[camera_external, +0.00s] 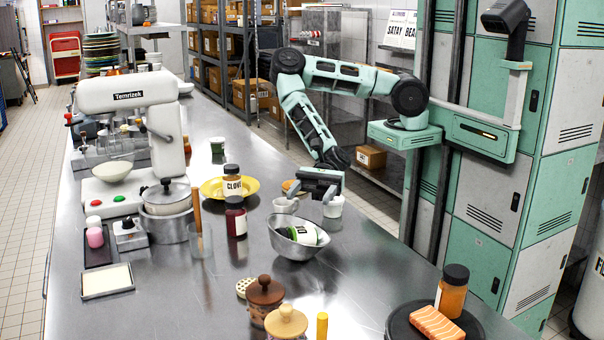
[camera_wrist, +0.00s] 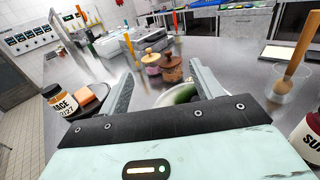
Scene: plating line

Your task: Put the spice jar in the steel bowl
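The steel bowl (camera_external: 287,251) stands on the steel counter, right of the middle. A jar with a green lid and white label (camera_external: 308,235) lies tilted inside it. My gripper (camera_external: 318,190) is above and just behind the bowl in the external view, apart from it. In the wrist view my gripper (camera_wrist: 162,72) has its fingers spread with nothing held between them. The bowl's rim and the green of the jar (camera_wrist: 184,94) show beyond the palm, partly hidden by it. Other jars stand outside the bowl: a clove jar (camera_external: 232,184), a dark red jar (camera_external: 236,217) and an orange jar (camera_external: 452,291).
A yellow plate (camera_external: 211,188) lies to the left, near a pot (camera_external: 168,228) and a white mixer (camera_external: 130,95). Lidded wooden jars (camera_external: 265,296) and a dark board with salmon (camera_external: 437,323) are in front. Counter right of the bowl is clear.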

